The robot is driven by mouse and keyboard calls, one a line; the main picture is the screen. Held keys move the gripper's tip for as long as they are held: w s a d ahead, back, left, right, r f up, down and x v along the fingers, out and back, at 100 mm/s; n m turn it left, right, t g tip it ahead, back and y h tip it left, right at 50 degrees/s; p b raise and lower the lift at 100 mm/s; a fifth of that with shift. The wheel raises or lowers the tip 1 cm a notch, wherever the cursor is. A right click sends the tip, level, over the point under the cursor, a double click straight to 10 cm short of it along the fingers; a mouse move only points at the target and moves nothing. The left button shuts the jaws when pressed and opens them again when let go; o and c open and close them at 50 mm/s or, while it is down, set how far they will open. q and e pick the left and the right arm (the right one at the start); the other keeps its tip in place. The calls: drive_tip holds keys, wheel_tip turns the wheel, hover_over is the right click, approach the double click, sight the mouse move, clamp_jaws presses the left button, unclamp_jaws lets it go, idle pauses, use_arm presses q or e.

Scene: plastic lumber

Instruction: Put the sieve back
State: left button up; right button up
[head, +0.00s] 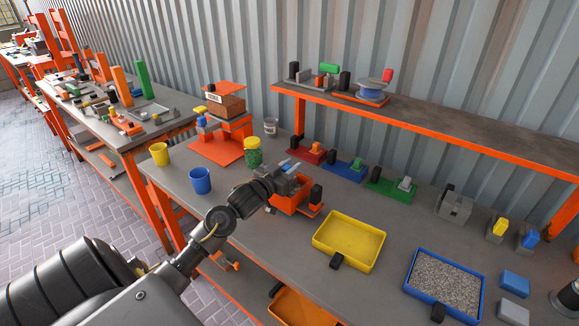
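The yellow tray (349,241) with a black handle lies flat on the workbench. A blue tray (409,284) with a black handle, filled with grey granules, lies to its right. I cannot tell for sure which of these is the sieve, as no mesh is clear. My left gripper (289,166) is over the back of an orange box (288,206), left of and behind the yellow tray. Its two pale fingertips look apart with nothing clear between them. The gripper partly hides the box. My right gripper is not in view.
A yellow cup (159,154), a blue cup (200,181) and a green jar (253,152) stand at the left. Red, blue and green bases (391,189) line the back under a raised shelf (440,130). Small blocks (515,283) lie at the right.

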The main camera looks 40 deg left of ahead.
use_arm(q)
drive_tip(key=o, duration=0.3)
drive_tip(key=shift+r, duration=0.1)
drive_tip(key=s+b, duration=0.1)
drive_tip(key=s, duration=1.1)
drive_tip(key=shift+d, duration=0.15)
